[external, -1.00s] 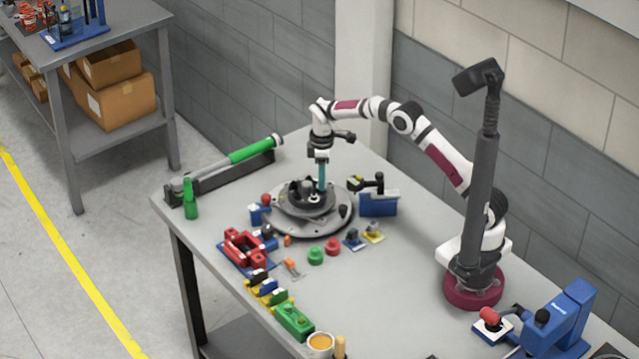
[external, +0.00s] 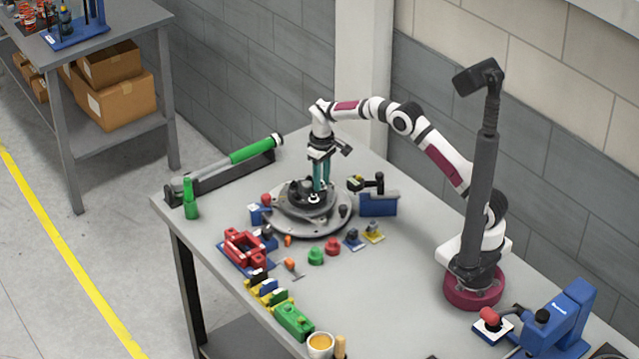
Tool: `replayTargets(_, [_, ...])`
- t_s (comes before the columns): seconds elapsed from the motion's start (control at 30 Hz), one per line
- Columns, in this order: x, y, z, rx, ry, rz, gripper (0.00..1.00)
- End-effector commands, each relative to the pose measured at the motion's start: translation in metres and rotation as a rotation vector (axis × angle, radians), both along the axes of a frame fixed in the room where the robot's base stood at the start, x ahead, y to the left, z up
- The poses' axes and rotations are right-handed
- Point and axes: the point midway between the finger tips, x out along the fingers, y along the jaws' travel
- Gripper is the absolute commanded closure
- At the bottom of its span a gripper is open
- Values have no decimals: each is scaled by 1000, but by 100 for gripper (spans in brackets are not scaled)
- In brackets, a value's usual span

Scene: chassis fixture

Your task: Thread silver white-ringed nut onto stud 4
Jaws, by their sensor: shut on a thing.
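My gripper (external: 317,192) points straight down over the round grey chassis fixture (external: 288,226), its two teal fingers low against the fixture's raised dark centre. It is shut on a small silver nut with a white ring (external: 314,199), which shows as a pale spot at the fingertips. The studs are too small to tell apart, so I cannot tell which is stud 4 or whether the nut is on its thread.
A blue holder (external: 379,206) with a black-headed tool stands close right of the fixture. A red part on a blue base (external: 244,247), green (external: 316,256) and red (external: 333,246) knobs lie in front. A green-handled tool (external: 252,150) rests behind left. The table's middle right is clear.

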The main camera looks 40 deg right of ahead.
Motion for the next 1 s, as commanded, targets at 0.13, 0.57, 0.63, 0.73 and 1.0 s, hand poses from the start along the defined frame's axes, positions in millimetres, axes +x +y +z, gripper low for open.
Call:
replayTargets(0.13, [-2,0,-3,-1,8,2,100])
replayTargets(0.57, [-2,0,-4,-2,8,-299,100])
replayTargets(0.63, [-2,0,-5,-3,9,-368,100])
replayTargets(0.73, [-2,0,-5,-4,7,-541,100])
replayTargets(1.0, [-2,0,-5,-4,8,-601,100])
